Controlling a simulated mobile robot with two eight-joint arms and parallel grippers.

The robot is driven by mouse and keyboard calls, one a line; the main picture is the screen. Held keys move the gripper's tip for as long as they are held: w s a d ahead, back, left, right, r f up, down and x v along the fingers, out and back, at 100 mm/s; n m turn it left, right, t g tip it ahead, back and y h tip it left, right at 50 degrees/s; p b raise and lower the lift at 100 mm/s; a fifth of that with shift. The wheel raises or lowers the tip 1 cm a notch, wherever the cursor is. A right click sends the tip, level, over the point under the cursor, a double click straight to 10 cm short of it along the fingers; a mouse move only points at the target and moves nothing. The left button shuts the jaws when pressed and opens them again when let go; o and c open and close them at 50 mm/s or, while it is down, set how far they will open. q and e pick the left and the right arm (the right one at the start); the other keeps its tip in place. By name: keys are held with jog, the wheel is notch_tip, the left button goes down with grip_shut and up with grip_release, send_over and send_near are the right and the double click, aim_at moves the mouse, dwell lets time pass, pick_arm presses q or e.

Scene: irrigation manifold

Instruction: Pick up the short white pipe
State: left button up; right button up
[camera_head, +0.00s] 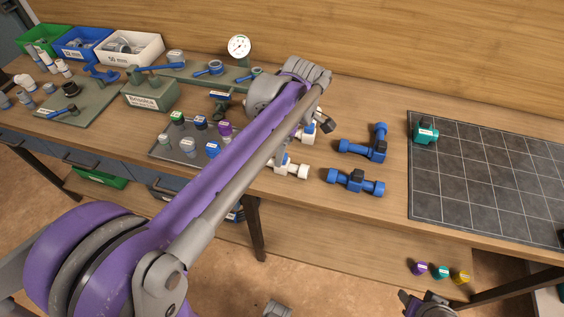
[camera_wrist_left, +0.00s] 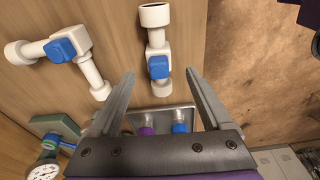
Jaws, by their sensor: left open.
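A short straight white pipe (camera_wrist_left: 156,42) with a blue valve body (camera_wrist_left: 158,67) lies on the wooden table in the left wrist view. My left gripper (camera_wrist_left: 160,76) is open, its two fingers on either side of the blue valve end of this pipe; contact cannot be told. A longer angled white pipe (camera_wrist_left: 62,52) with a blue valve lies to its left. In the head view, a white pipe (camera_head: 290,168) shows below the end of my left arm, which partly hides the white pieces. My right gripper (camera_head: 425,304) is at the bottom edge, its jaws unclear.
Two blue pipe assemblies (camera_head: 375,143) (camera_head: 356,182) lie to the right of the white ones. A dark gridded mat (camera_head: 480,200) holds a green fitting (camera_head: 425,133). A tray with coloured caps (camera_head: 180,152) lies to the left. Bins (camera_head: 130,50) stand at the back left.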

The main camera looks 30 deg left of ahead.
aim_at(302, 171)
pick_arm(q)
jog(key=f, duration=0.4)
jog(key=a+f, duration=0.1)
jog(key=f, duration=0.2)
jog(key=shift+a, duration=0.1)
grip_shut()
dwell(0.3)
